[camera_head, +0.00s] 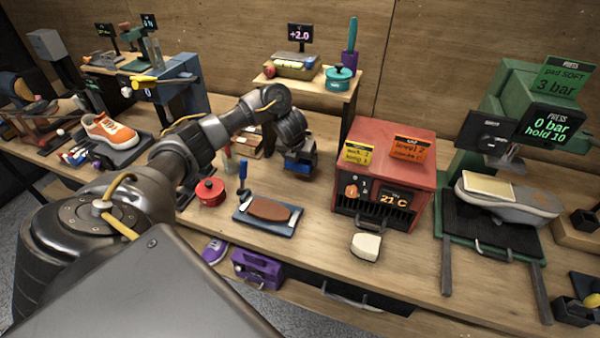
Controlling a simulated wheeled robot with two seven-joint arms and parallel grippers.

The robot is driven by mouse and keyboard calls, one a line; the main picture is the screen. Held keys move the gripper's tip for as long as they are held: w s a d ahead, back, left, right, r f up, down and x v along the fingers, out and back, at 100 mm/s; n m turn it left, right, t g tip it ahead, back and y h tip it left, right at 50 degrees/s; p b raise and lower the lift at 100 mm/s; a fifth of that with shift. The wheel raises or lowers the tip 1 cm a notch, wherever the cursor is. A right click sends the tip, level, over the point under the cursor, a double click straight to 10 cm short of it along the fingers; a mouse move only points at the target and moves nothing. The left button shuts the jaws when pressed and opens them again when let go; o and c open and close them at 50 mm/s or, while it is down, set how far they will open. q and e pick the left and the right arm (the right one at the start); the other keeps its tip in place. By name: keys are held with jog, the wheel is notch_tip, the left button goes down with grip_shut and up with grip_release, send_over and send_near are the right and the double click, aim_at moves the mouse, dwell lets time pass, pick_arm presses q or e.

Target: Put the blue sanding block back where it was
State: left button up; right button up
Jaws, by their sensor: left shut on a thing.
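My left arm reaches in from the left, and its gripper (297,152) points down over the middle of the workbench. The gripper is shut on the blue sanding block (299,167), which shows as a blue piece at its lower end. The gripper covers part of the block, and I cannot tell whether the block touches the bench. It is behind the dark tray (288,228) that carries a brown sole-shaped piece (269,208), and left of the red heater box (420,160). My right gripper is not in view.
A red pot (210,191) and an upright blue-handled tool (243,172) stand left of the tray. A small box (248,148) stands behind them. A green press (505,110) with a grey shoe (508,205) is at right. Bare bench (318,205) lies between tray and heater.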

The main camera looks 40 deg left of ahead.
aim_at(301, 164)
pick_arm(q)
jog(key=f, duration=0.3)
jog(key=shift+w+b, duration=0.25)
jog(key=shift+b, duration=0.15)
jog(key=shift+f, duration=0.1)
notch_tip(301, 164, down, 3)
jog(key=shift+s+f+b, duration=0.15)
jog(key=shift+f+b, duration=0.05)
jog(key=shift+b, duration=0.8)
jog(key=shift+a+f, duration=0.1)
jog(key=shift+f, duration=0.2)
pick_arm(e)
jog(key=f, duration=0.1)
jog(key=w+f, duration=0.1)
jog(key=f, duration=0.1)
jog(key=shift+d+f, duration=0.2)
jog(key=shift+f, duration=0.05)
pick_arm(q)
jog(key=shift+r, duration=0.1)
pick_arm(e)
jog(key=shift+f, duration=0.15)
